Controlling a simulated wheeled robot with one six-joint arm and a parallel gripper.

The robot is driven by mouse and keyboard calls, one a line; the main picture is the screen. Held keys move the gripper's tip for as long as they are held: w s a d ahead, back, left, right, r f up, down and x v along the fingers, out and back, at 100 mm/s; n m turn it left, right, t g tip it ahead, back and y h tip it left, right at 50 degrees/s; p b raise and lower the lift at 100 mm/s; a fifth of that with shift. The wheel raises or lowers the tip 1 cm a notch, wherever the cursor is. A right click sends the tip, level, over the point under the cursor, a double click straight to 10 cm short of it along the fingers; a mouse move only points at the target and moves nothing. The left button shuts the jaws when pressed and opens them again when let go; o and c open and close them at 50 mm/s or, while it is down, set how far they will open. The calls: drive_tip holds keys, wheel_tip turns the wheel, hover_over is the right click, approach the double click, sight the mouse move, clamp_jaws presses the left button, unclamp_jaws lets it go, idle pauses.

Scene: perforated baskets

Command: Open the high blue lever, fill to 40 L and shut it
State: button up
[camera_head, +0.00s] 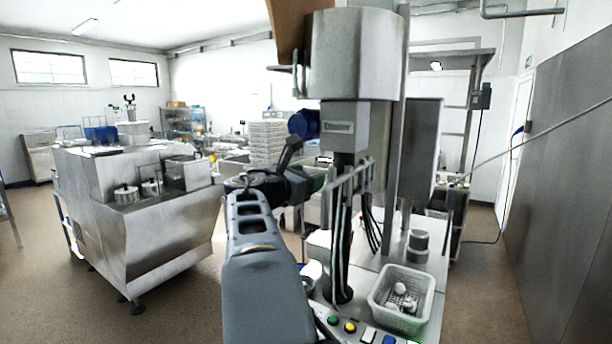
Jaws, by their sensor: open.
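A dark blue rounded part (304,124) sits high on the left side of the steel machine (352,55). It may be the high blue lever, but its shape and whether it is open or shut are too unclear to tell. My gripper (291,150) is at the end of my grey arm, just below and in front of the blue part. Its black fingers look open, and I see nothing held between them. I cannot tell whether they touch the blue part. A small label plate (338,127) is on the machine's front. No litre reading is legible.
A white perforated basket (402,298) with several pale items stands on the machine's bench at the lower right. Coloured buttons (350,327) line its front edge. A large steel unit (150,230) stands left, with open floor (180,318) between. A grey wall (560,200) closes the right side.

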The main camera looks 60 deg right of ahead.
drive_tip(key=shift+c, duration=0.4)
clamp_jaws()
